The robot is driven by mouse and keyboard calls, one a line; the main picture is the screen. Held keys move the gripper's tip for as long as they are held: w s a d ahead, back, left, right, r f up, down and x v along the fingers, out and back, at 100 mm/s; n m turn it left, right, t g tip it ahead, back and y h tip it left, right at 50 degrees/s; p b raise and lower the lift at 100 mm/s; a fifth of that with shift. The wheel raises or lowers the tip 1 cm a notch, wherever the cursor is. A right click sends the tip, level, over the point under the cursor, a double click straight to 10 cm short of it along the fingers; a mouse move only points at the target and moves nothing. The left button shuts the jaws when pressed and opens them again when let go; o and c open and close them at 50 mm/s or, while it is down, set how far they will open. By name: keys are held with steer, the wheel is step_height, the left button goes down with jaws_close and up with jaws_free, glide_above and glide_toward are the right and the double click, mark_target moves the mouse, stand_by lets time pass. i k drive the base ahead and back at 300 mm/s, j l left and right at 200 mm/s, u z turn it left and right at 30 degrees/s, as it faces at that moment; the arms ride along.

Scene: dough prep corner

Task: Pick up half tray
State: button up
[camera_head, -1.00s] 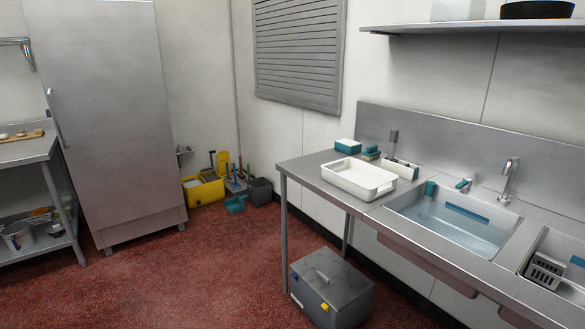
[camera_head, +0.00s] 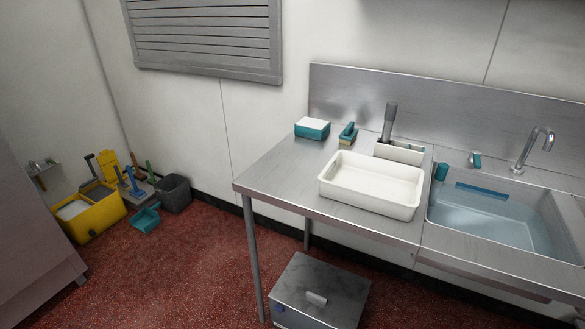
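A white rectangular tray (camera_head: 370,193) with raised walls stands upright on the steel counter (camera_head: 275,172), just left of the sink basin. It looks empty and is probably the half tray, as no other tray shows. My gripper and arm are not in view.
A teal and white box (camera_head: 312,128), a teal brush (camera_head: 348,134) and a white caddy (camera_head: 399,153) stand behind the tray. The water-filled sink (camera_head: 490,215) lies to its right. A grey metal box (camera_head: 318,290) sits on the floor below. Red floor at the left front is open.

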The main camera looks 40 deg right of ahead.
mark_target(388, 188)
steer(key=i+j+z, duration=0.4)
steer(key=i, duration=0.4)
steer(key=i+j+z, duration=0.4)
steer(key=i+j, duration=0.3)
steer(key=i+j+z, duration=0.3)
steer(key=j, duration=0.45)
steer(key=j+z, duration=0.35)
steer(key=j, duration=0.45)
steer(key=i+j+z, duration=0.1)
steer(key=j+z, duration=0.2)
steer(key=j, duration=0.55)
steer(key=l, duration=0.25)
steer(key=k+l, duration=0.15)
steer(key=l+z, duration=0.05)
steer(key=l, duration=0.05)
